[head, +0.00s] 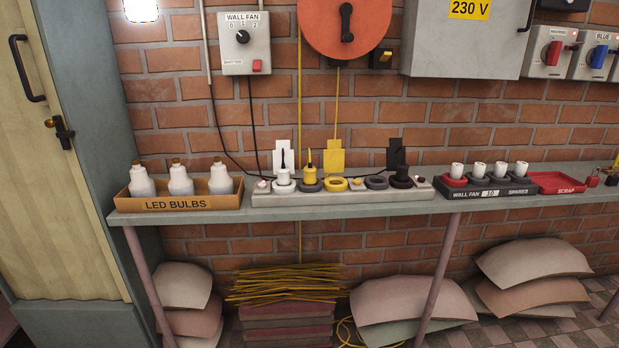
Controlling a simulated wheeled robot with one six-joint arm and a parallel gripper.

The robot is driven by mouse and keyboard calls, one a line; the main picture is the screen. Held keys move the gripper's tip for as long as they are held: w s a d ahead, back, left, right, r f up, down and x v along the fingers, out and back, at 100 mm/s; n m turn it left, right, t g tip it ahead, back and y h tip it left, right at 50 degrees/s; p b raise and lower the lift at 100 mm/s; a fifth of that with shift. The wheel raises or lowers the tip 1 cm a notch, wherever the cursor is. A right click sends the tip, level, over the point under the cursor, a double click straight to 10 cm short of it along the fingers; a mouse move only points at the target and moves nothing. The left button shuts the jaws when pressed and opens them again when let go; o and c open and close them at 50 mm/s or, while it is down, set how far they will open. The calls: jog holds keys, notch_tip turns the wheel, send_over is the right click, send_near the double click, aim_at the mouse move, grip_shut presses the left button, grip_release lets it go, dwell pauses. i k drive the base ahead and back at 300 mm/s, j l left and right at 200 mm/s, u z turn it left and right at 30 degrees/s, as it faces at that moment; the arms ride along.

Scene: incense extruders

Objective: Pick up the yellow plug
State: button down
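A grey socket strip (418,193) lies along the middle of the shelf. The yellow plug (310,174) stands upright in it, on a dark ring, with its cord end pointing up. A white plug (283,178) stands close on its left. On its right is a yellow ring (335,185), with a yellow tag (330,157) behind it on the wall. A black plug (401,178) stands nearer the strip's right end. My gripper is not in view.
A box of LED bulbs (176,205) stands left on the shelf (300,211). A dark tray (490,191) with several white items and a red scrap tray (566,186) stand right. Cords hang on the brick wall behind. Sacks and yellow sticks lie below.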

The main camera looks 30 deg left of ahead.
aim_at(311, 179)
jog(key=j+u, duration=0.1)
jog(key=u, duration=0.3)
jog(key=i+u, duration=0.1)
jog(key=u, duration=0.25)
jog(key=i+j+u, duration=0.1)
jog(key=u, duration=0.7)
jog(key=i, duration=0.05)
